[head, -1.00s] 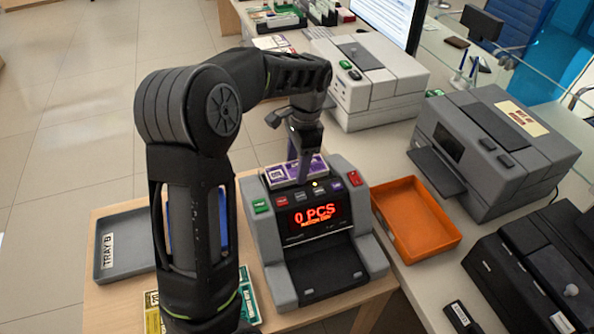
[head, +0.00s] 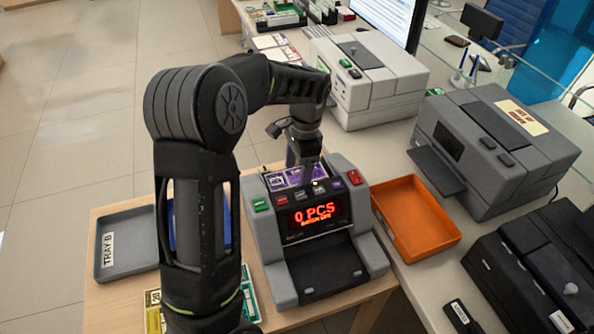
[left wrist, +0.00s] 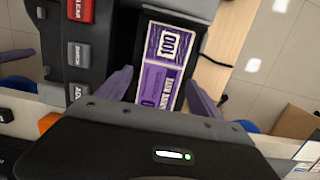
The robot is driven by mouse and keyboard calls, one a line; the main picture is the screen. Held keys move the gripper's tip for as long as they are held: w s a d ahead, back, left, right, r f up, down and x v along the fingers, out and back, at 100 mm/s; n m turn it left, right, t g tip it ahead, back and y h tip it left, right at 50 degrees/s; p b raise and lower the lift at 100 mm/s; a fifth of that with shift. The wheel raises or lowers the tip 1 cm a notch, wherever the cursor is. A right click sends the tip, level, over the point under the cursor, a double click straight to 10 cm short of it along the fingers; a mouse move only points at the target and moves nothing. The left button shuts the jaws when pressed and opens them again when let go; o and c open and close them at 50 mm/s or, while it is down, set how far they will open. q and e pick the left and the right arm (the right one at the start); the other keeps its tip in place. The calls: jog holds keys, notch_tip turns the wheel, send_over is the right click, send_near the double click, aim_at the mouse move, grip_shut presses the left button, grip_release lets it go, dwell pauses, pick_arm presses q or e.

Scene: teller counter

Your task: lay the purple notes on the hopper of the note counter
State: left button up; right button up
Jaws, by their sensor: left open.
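The purple notes (head: 290,176) lie on the hopper at the top back of the grey note counter (head: 262,226). The counter's red display reads "0 PCS". In the left wrist view the purple notes (left wrist: 162,62) lie flat in the dark hopper recess, beside the counter's buttons. My left gripper (head: 304,160) is just above the notes. In the left wrist view its two purple fingers (left wrist: 158,88) are spread wide, one on each side of the notes and apart from them. It holds nothing. My right gripper is out of view.
An orange tray (head: 447,238) stands right of the counter. A grey tray labelled Tray B (head: 107,262) is at the left, and green and yellow notes (head: 248,300) lie in front. Grey machines (head: 500,150) stand at the right, and a white machine (head: 385,92) behind.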

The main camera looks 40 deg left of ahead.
pick_arm(q)
jog(key=shift+r, duration=0.15)
notch_tip(320, 180, up, 12)
jog(key=w+p, duration=0.1)
jog(key=shift+d+p, duration=0.4)
jog(key=shift+w, duration=0.1)
dwell(0.7)
